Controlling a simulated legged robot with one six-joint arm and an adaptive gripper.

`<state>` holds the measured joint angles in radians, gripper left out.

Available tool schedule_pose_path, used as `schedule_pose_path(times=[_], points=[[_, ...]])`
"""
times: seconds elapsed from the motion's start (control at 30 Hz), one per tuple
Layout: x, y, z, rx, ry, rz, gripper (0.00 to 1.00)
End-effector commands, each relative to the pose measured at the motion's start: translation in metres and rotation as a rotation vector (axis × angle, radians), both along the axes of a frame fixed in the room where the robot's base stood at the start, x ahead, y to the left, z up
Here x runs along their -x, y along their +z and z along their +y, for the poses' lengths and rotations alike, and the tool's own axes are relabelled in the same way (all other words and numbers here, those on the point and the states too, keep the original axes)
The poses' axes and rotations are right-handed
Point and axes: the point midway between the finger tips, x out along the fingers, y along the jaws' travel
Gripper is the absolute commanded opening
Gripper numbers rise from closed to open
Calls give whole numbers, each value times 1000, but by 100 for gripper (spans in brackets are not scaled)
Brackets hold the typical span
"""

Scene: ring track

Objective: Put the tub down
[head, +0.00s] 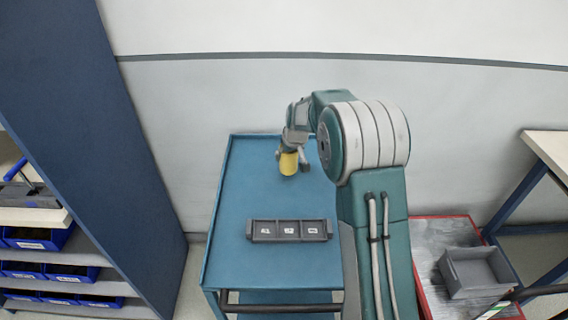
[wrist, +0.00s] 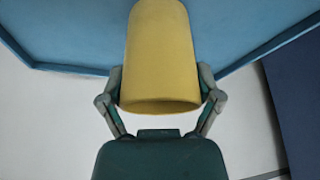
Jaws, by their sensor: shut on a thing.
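The yellow tub (head: 288,164) is over the far part of the blue cart top (head: 225,215) in the head view. My gripper (head: 293,152) is shut on it. In the wrist view the tub (wrist: 162,55) fills the top middle, between the two fingers of my gripper (wrist: 160,88). I cannot tell whether the tub touches the cart top. Part of my arm hides the right side of the cart.
A grey tray with three labelled compartments (head: 289,230) lies on the near part of the cart. A grey bin (head: 475,271) sits on a red-edged surface at right. Shelves with blue bins (head: 40,238) stand at left. The cart's middle is clear.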

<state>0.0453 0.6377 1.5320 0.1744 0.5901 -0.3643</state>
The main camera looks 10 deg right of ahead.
Motion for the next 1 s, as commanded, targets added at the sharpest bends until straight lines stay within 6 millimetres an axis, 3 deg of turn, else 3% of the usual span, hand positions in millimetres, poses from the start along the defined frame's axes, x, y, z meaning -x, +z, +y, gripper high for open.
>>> schedule_pose_path(times=[0.17,0.37,0.67,0.7,0.73,1.0], points=[[-5,-11,8,1,0,1,26],[-5,-40,14,7,0,1,26],[-5,-43,11,4,-2,-1,26],[-5,-44,10,3,-1,-1,87],[-5,-44,9,3,-1,-1,100],[-5,-44,12,5,-1,-1,100]])
